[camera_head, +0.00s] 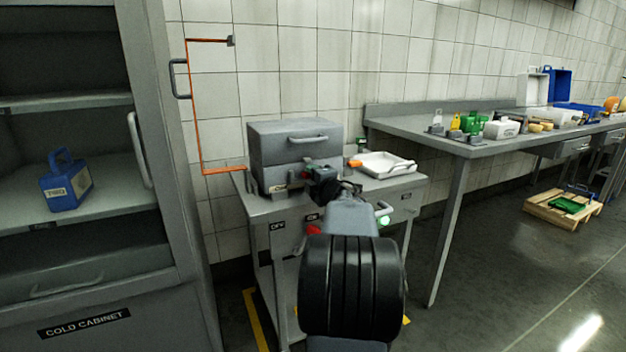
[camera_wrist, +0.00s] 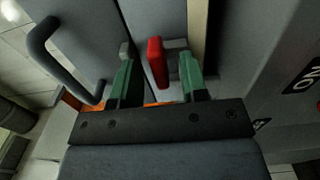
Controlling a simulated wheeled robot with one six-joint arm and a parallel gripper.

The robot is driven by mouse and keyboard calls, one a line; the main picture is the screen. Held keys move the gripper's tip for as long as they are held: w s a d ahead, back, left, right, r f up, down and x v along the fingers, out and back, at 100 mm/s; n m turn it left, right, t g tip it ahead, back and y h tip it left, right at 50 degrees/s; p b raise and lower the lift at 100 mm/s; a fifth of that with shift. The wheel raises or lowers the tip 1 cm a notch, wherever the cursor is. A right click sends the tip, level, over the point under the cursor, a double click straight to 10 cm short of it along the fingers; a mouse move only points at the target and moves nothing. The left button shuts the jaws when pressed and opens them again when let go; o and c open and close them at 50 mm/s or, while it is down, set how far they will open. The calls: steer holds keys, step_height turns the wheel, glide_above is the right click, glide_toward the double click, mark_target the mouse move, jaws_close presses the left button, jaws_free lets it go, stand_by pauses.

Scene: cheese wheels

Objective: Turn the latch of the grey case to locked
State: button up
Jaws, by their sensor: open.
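The grey case (camera_head: 293,145) stands on a small grey cart (camera_head: 262,208), with its lid shut and a handle on the front. In the wrist view the case's grey front (camera_wrist: 85,25) and handle (camera_wrist: 62,60) fill the left side. The red latch (camera_wrist: 156,62) stands out lengthwise between the two green fingers of my gripper (camera_wrist: 155,68). My gripper is open, with one finger on each side of the latch; I cannot tell whether either finger touches it. In the head view my gripper (camera_head: 317,176) is at the lower front of the case, and my arm hides part of the cart.
A white tray (camera_head: 378,168) with a handle sits on the cart, right of the case, near a small orange thing (camera_head: 355,163). The cold cabinet (camera_head: 85,322) stands at left with a blue case (camera_head: 66,184) inside. A long table (camera_head: 415,127) with several items is at right.

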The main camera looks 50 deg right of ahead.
jaws_close()
stand_by(0.4)
steer(key=shift+r+m+p, duration=0.1)
steer(key=shift+m+p, duration=0.2)
steer(key=shift+p, duration=0.05)
steer(key=m+p, duration=0.2)
steer(key=p, duration=0.1)
steer(key=shift+r+m, duration=0.15)
steer(key=shift+m, duration=0.25)
steer(key=m+p, duration=0.8)
steer(key=m, duration=0.2)
steer(key=shift+p, duration=0.3)
steer(key=shift+f+m+p, duration=0.15)
steer(key=shift+m+p, duration=0.65)
steer(key=shift+m, duration=0.3)
steer(key=shift+f+m+p, duration=0.1)
steer(key=shift+m+p, duration=0.65)
steer(key=shift+m, duration=0.35)
